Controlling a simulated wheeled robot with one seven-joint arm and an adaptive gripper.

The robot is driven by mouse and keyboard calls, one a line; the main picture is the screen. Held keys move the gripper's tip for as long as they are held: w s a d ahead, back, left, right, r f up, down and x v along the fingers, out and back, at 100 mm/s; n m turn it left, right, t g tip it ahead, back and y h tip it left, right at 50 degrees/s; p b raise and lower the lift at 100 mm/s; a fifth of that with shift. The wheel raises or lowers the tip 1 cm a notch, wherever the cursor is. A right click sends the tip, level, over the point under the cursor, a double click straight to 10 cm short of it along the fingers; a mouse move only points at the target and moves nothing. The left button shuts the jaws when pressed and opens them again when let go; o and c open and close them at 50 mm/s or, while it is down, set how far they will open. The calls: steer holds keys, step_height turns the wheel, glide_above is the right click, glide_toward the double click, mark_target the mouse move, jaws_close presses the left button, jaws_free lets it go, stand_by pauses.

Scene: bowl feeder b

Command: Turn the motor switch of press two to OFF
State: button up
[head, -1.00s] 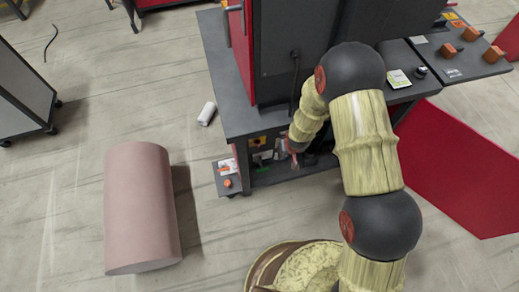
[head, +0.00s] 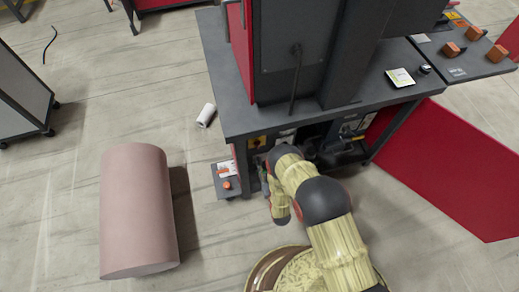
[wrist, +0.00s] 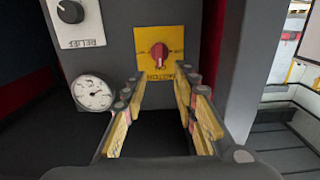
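The motor switch (wrist: 159,55) is a red knob on a yellow plate (wrist: 173,35) with partly legible, upside-down lettering, on a dark grey panel. Its grip looks about upright in the wrist view. The yellow plate also shows in the head view (head: 257,142), under the table edge of the press. My gripper (wrist: 160,75) is open and empty. Its two fingers stand apart on either side of the space in front of the switch and appear short of it. In the head view my gripper (head: 266,178) is low beside the table's front, partly hidden by my arm.
A gauge (wrist: 93,93) and a black relief knob (wrist: 69,11) are left of the switch. A grey post (wrist: 253,65) stands to the right. A small side box with an orange button (head: 227,185) juts from the table.

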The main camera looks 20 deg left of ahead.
mark_target(258, 145)
steer(key=b+x, duration=0.2)
steer(key=x, duration=0.5)
steer(key=shift+w+b, duration=0.3)
steer(key=shift+b, duration=0.05)
steer(key=shift+a+r, duration=0.15)
steer(key=c, duration=0.3)
steer(key=c, duration=0.4)
jaws_close()
